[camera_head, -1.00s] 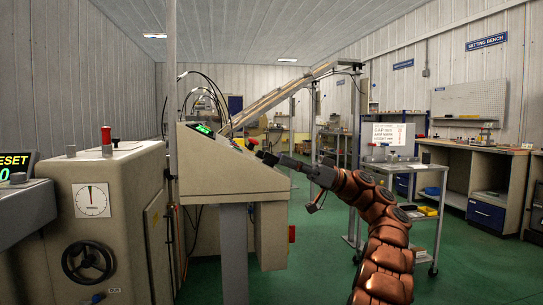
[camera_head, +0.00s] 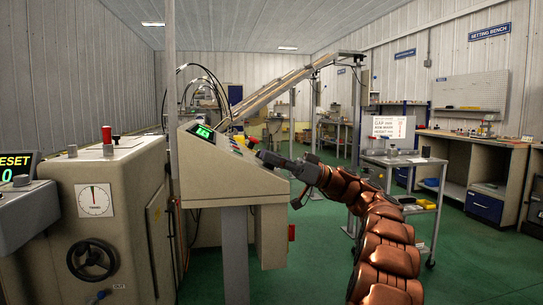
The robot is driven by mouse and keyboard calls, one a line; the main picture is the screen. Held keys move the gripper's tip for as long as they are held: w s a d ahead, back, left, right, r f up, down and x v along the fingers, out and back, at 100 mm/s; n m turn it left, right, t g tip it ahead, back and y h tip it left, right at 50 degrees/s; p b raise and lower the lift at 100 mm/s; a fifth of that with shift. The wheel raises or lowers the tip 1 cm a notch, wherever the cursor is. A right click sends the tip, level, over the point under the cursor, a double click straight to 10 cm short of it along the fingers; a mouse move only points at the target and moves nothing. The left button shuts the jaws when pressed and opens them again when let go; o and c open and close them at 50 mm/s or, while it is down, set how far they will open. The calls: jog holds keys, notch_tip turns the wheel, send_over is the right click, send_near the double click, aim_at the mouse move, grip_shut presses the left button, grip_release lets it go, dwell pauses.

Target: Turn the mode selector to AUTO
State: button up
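A grey-beige control console (camera_head: 221,180) stands on a post left of centre, with a sloped panel facing right. A green-lit display (camera_head: 203,132) sits at the panel's upper end, and several small controls (camera_head: 236,145) run down the slope. I cannot tell which control is the mode selector, and no AUTO marking is readable. My gripper (camera_head: 262,157) reaches in from the right, its tips at the lower right end of the panel. Whether it touches a control or how far its fingers are apart is too small to tell.
A beige machine with a dial (camera_head: 95,200) and a black handwheel (camera_head: 91,260) stands at left. A wheeled cart (camera_head: 405,162) with a sign stands behind my arm. Workbenches line the right wall. Green floor (camera_head: 330,270) is open between console and arm.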

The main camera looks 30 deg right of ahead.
jog(key=shift+c, duration=0.2)
grip_shut()
jog(key=shift+a+m+t+b, duration=0.1)
jog(key=shift+m+t+b, duration=0.25)
jog(key=shift+b, duration=0.4)
jog(key=m+t+h+b, duration=0.4)
jog(key=m+t+b, duration=0.1)
jog(key=b, duration=0.2)
jog(key=shift+s+f+t+h, duration=0.1)
jog(key=shift+t+h, duration=0.2)
jog(key=shift+t, duration=0.05)
jog(key=m+t+h+b, duration=0.1)
jog(key=m+h+b, duration=0.1)
jog(key=shift+t+b, duration=0.35)
jog(key=shift+t, duration=0.05)
jog(key=shift+m+t+h+b, duration=0.9)
jog(key=shift+m+h+b, duration=0.3)
jog(key=shift+m+h, duration=0.9)
jog(key=shift+m+t+h, duration=0.3)
jog(key=shift+m+h, duration=0.15)
jog(key=shift+h, duration=0.45)
jog(key=shift+w+h+b, duration=0.2)
jog(key=shift+h+b, duration=0.1)
jog(key=shift+h, duration=0.1)
